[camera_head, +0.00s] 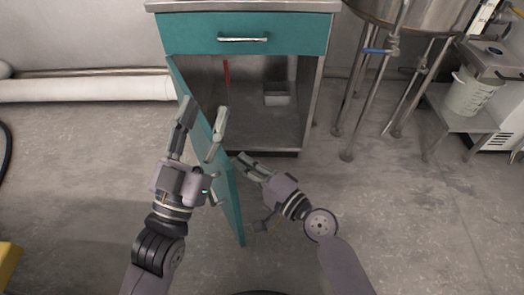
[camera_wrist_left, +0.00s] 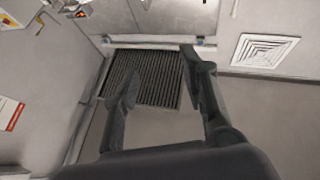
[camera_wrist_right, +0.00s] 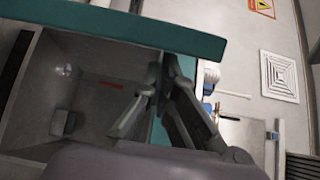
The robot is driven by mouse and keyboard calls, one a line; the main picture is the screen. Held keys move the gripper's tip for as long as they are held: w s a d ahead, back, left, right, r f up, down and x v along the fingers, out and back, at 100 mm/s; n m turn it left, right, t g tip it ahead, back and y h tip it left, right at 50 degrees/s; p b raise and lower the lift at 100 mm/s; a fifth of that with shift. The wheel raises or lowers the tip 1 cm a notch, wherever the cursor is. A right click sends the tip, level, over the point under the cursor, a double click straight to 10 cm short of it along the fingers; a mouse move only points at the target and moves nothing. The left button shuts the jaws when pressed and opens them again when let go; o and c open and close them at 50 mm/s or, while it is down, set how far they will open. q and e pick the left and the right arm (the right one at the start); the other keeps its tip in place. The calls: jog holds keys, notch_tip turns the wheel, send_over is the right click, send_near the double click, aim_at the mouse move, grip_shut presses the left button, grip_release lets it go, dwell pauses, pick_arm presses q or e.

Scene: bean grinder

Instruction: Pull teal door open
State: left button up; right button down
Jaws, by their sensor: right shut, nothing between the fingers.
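The teal door (camera_head: 228,196) is hinged on the left side of the cabinet and stands swung out wide, with the inside exposed. My left gripper (camera_head: 203,108) is open, its fingers apart around the line of the door's upper part; I cannot tell whether they touch it. The left wrist view shows its two fingers apart, with nothing visible between them (camera_wrist_left: 158,75). My right gripper (camera_head: 240,160) is shut and empty, to the right of the door on its inner side, close to it. It also shows in the right wrist view (camera_wrist_right: 160,75).
Above the opening is a teal drawer (camera_head: 245,35) with a metal handle (camera_head: 243,39). Inside the cabinet are a grey box (camera_head: 277,94) and a red strip (camera_head: 227,80). A steel vessel's legs (camera_head: 366,90) stand at right. A white pipe (camera_head: 90,89) runs along the left wall.

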pick_arm(q)
notch_tip(320, 180, down, 12)
jog(key=w+a+g+y+p, duration=0.1)
jog(key=g+y+p, duration=0.1)
jog(key=g, duration=0.5)
jog(key=shift+w+a+y, duration=0.15)
jog(key=shift+y, duration=0.15)
pick_arm(e)
jog(key=s+a, duration=0.4)
jog(key=a, duration=0.3)
jog(key=s+a, duration=0.3)
jog(key=a, duration=0.3)
jog(key=shift+s+a, duration=0.35)
